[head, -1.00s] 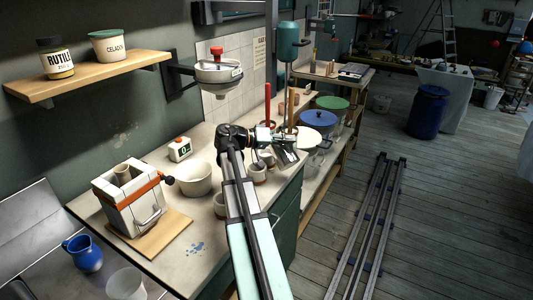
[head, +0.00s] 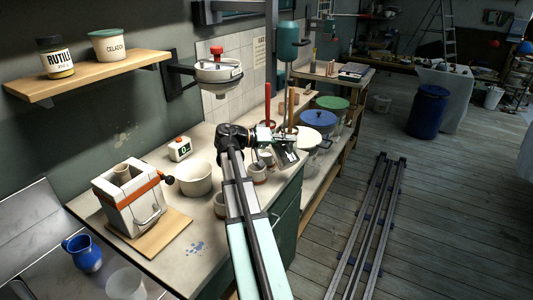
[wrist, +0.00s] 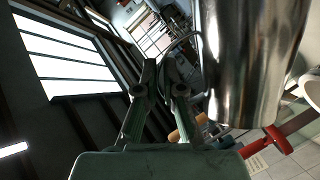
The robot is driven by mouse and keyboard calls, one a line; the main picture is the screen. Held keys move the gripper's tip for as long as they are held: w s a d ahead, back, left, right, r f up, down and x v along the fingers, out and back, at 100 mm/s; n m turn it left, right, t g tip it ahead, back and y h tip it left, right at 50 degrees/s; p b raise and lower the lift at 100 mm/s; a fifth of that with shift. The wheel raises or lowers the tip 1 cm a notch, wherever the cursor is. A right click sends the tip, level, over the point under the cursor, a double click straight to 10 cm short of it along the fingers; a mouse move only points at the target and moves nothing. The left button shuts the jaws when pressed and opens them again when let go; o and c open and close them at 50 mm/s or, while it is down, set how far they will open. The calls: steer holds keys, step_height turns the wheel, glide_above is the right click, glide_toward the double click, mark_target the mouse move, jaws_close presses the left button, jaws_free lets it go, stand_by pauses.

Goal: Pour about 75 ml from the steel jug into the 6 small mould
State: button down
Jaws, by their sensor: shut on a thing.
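My gripper (wrist: 165,85) is shut on the handle of the steel jug (wrist: 252,65), which fills the upper right of the wrist view. In the head view the jug (head: 287,155) hangs tilted at the end of my arm, over the bench's right edge. My gripper is partly hidden there by my arm. The jug's contents and any stream are not visible.
A white bowl (head: 194,179), a small scale with a green display (head: 180,149) and a strapped plaster mould (head: 126,205) stand on the bench to the left. A red stick (head: 267,103) rises behind the jug. Lidded buckets (head: 318,120) stand to the right.

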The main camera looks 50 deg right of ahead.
mark_target(291, 156)
steer(key=shift+s+a+f+m+t+b, duration=0.1)
steer(key=shift+s+f+m+t+b, duration=0.2)
steer(key=shift+f+b, duration=0.5)
steer(key=shift+s+f+m+t+b, duration=0.15)
steer(key=shift+f+m+b, duration=0.25)
steer(key=shift+b, duration=0.8)
steer(key=f+b, duration=0.1)
steer(key=b, duration=0.1)
steer(key=s+f+m+t+b, duration=0.1)
steer(key=b, duration=0.1)
steer(key=shift+s+a+m, duration=0.15)
steer(key=shift+a+m, duration=0.05)
steer(key=shift+m, duration=0.1)
steer(key=s+a+f+m+t+b, duration=0.1)
steer(key=s+f+m+t+b, duration=0.2)
steer(key=b, duration=0.8)
step_height(291, 156, down, 3)
steer(key=shift+s+m, duration=1.1)
steer(key=shift+s, duration=0.05)
steer(key=shift+a, duration=0.1)
